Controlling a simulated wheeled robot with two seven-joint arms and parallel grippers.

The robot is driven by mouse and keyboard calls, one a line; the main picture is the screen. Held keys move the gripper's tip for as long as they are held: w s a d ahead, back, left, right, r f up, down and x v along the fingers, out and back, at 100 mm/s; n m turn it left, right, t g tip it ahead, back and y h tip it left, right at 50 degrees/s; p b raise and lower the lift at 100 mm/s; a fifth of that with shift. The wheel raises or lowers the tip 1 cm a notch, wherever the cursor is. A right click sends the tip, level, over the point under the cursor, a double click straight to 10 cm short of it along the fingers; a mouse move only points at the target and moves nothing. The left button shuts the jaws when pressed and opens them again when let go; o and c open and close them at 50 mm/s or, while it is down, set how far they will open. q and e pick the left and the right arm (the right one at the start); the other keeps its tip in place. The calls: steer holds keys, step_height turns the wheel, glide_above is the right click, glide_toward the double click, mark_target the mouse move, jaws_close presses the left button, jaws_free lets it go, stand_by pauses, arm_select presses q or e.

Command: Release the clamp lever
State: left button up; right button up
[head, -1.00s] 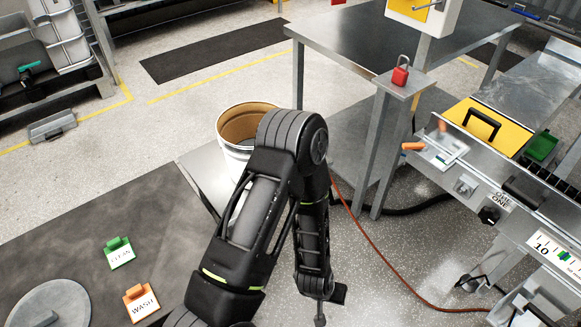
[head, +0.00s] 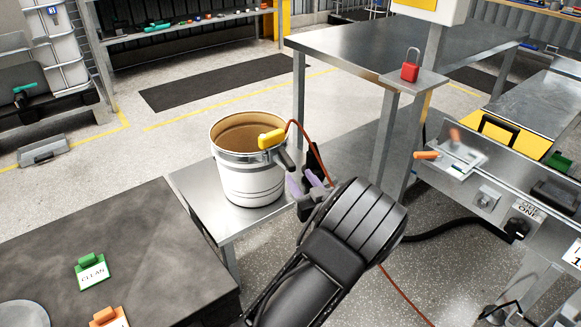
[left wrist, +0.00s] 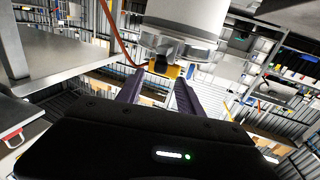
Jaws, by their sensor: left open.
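A white bucket (head: 252,184) with a metal clamp ring (head: 228,156) around its upper part stands on a small steel table. The clamp lever, with a yellow grip (head: 271,139) and a dark lower part, is on the ring's right side. The lever also shows in the left wrist view (left wrist: 168,70), beneath the bucket's pale wall. My left gripper (head: 304,182) is open, with purple fingers, just right of and below the lever. In the left wrist view the lever appears between and beyond the fingertips; I see no clear contact. My right gripper is out of view.
The steel table (head: 205,195) has some bare top around the bucket. An orange hose (head: 318,155) passes close by the lever and my left gripper. Green and orange signs lie on the dark surface at front left.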

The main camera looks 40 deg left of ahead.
mark_target(293, 168)
arm_select(q)
steer(key=b+x, duration=0.1)
steer(key=x, duration=0.6)
steer(key=shift+w+a, duration=0.2)
steer(key=shift+a, duration=0.15)
steer(key=shift+c, duration=0.5)
steer(key=shift+f, duration=0.1)
jaws_close()
